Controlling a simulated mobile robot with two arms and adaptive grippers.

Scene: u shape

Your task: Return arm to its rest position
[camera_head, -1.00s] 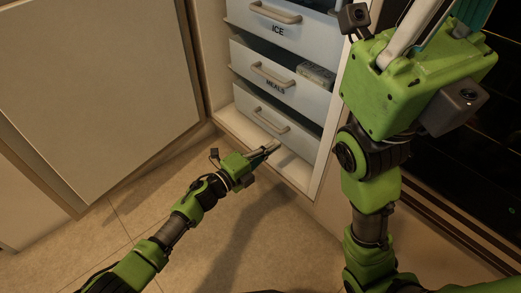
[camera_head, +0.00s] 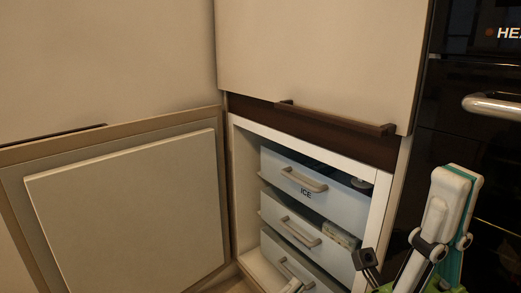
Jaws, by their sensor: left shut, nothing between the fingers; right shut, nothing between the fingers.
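My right gripper (camera_head: 448,205) stands at the lower right, fingers pointing up, close to the camera. Its pale grey and teal fingers are shut with nothing between them.
An open compartment holds a white drawer marked ICE (camera_head: 330,203), a middle drawer (camera_head: 318,240) with a box (camera_head: 341,236) in it, and the lowest drawer. A cabinet door (camera_head: 130,215) stands left. A black oven (camera_head: 480,140) with a metal handle (camera_head: 493,106) is right.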

